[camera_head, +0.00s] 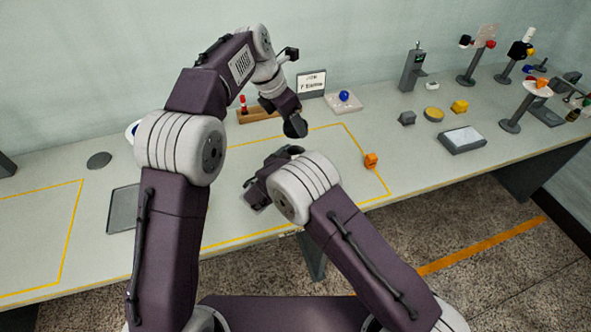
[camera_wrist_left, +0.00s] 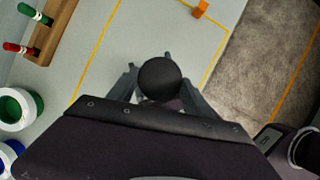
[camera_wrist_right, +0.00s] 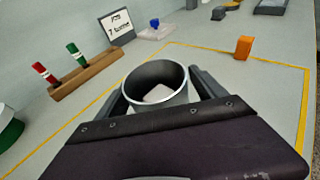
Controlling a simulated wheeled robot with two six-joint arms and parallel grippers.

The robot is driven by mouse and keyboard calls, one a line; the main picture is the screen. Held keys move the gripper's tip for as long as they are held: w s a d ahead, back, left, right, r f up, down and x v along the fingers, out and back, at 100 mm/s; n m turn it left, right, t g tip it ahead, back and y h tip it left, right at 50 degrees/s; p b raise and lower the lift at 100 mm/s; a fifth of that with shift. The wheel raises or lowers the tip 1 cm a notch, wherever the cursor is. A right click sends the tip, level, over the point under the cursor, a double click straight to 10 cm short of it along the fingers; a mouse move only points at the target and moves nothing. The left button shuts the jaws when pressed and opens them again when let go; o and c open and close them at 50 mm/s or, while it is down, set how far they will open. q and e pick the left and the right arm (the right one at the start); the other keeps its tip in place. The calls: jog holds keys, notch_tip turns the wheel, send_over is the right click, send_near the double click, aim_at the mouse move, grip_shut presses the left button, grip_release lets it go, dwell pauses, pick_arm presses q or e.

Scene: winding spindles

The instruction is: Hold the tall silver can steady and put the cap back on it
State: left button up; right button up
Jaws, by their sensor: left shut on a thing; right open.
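The tall silver can (camera_wrist_right: 182,97) is upright and uncapped between the fingers of my right gripper (camera_wrist_right: 160,92) in the right wrist view. Those fingers are open on either side of it; I cannot tell if they touch it. Its round mouth shows a pale bottom inside. In the head view my right gripper (camera_head: 262,190) is low over the table and my own arm hides the can. My left gripper (camera_wrist_left: 160,85) is shut on a dark round cap (camera_wrist_left: 160,76), seen from above. In the head view the left gripper (camera_head: 295,125) is higher and farther back.
An orange block (camera_head: 371,160) lies inside the yellow-outlined area. A wooden rack (camera_wrist_right: 85,80) with red and green pieces stands behind, beside a sign (camera_wrist_right: 118,25) and a blue ball (camera_head: 344,96) on a pad. A grey tray (camera_head: 123,209) lies at left.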

aim_at(293, 136)
grip_shut()
pick_arm(q)
jog(key=shift+f, duration=2.5)
jog(key=shift+f, duration=0.1)
jog(key=shift+f, duration=0.75)
jog(key=shift+f, duration=0.6)
